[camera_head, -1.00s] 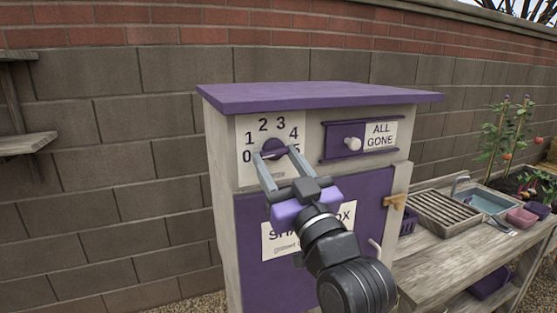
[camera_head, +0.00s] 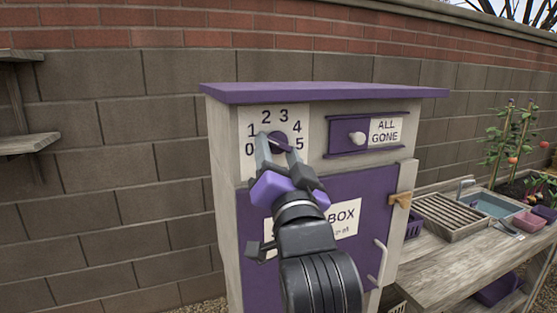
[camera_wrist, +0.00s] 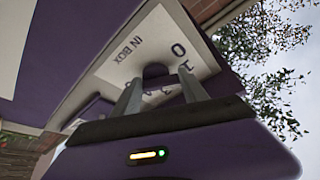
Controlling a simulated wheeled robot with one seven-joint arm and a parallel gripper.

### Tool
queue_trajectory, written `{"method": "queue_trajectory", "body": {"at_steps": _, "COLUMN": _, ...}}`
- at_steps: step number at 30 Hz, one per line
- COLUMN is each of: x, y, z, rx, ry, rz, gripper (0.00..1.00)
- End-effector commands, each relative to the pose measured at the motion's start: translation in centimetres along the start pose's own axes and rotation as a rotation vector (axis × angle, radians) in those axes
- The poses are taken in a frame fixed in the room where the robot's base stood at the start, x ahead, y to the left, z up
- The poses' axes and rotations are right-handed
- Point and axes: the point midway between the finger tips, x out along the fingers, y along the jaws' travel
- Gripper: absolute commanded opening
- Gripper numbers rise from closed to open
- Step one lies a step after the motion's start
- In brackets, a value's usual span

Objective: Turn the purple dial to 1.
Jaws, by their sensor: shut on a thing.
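The purple dial (camera_head: 278,141) sits on a white plate (camera_head: 246,123) with numbers 0 to 5 around it, on the upper left front of a purple and grey cabinet. My gripper (camera_head: 279,148) is shut on the dial, one finger on each side of it. The fingers cover much of the dial, so where it points cannot be told. In the wrist view the dial (camera_wrist: 156,71) shows as a dark round shape between the two fingers, with the 0 and 1 nearby on the plate.
The cabinet's purple top (camera_head: 325,92) overhangs the plate. A purple door with a white handle (camera_head: 377,262) is below. A wooden bench (camera_head: 450,262) stands at the right.

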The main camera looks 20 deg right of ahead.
Motion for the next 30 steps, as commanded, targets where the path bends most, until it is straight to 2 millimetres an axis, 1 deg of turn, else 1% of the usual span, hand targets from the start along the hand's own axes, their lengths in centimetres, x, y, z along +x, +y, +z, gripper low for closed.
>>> {"method": "queue_trajectory", "body": {"at_steps": 14, "x": 0.00, "y": 0.01, "z": 0.02, "rx": 0.017, "ry": -0.002, "rz": 0.008, "gripper": 0.10}}
{"method": "queue_trajectory", "body": {"at_steps": 15, "x": 0.00, "y": 0.01, "z": 0.02, "rx": 0.017, "ry": -0.002, "rz": 0.008, "gripper": 0.53}}
{"method": "queue_trajectory", "body": {"at_steps": 17, "x": 0.00, "y": 0.01, "z": 0.02, "rx": 0.017, "ry": -0.002, "rz": 0.008, "gripper": 0.65}}
{"method": "queue_trajectory", "body": {"at_steps": 18, "x": 0.00, "y": 0.01, "z": 0.02, "rx": 0.017, "ry": -0.002, "rz": 0.008, "gripper": 0.72}}
{"method": "queue_trajectory", "body": {"at_steps": 27, "x": -0.03, "y": 0.00, "z": 0.01, "rx": 0.017, "ry": -0.001, "rz": 0.007, "gripper": 0.73}}
{"method": "queue_trajectory", "body": {"at_steps": 30, "x": -0.55, "y": 0.00, "z": 0.09, "rx": 0.016, "ry": -0.001, "rz": 0.007, "gripper": 0.73}}
